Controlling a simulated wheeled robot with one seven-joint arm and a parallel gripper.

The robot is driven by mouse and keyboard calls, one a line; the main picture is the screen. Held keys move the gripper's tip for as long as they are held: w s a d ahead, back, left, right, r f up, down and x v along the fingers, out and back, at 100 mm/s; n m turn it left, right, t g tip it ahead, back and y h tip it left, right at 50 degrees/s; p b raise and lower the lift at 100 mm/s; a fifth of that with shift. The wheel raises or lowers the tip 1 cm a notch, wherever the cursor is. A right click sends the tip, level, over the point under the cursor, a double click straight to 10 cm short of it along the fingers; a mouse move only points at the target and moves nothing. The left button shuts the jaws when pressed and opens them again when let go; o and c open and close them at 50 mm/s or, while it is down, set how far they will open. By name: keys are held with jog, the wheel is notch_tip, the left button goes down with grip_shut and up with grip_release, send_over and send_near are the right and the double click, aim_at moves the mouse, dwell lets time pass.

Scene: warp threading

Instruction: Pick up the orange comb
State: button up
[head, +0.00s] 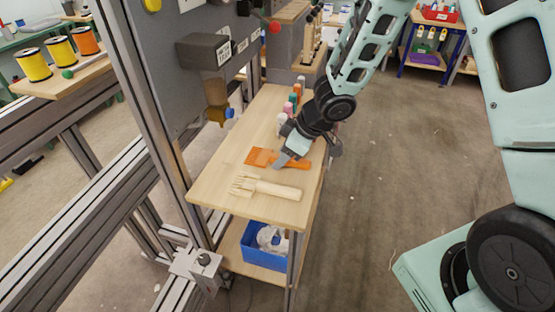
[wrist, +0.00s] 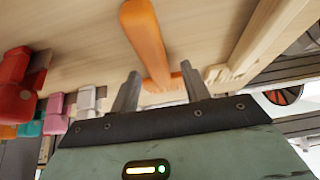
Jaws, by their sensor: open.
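The orange comb (head: 262,157) lies flat on the wooden shelf top, its wide head to the left and its handle to the right in the head view. My gripper (head: 282,163) is low over the comb, near where the head meets the handle. In the wrist view the comb's handle (wrist: 145,42) runs up from between the two fingers of my gripper (wrist: 158,82), which are apart. The fingers stand one on each side of the orange handle. Whether they touch it I cannot tell. Part of the comb's head is hidden behind my gripper body.
Several coloured bottles (head: 293,98) stand along the back of the wooden top (head: 225,190). A grey panel with a holder (head: 204,50) rises on the left. A blue bin (head: 263,248) is below.

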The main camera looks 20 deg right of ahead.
jog(key=shift+f, duration=0.1)
grip_shut()
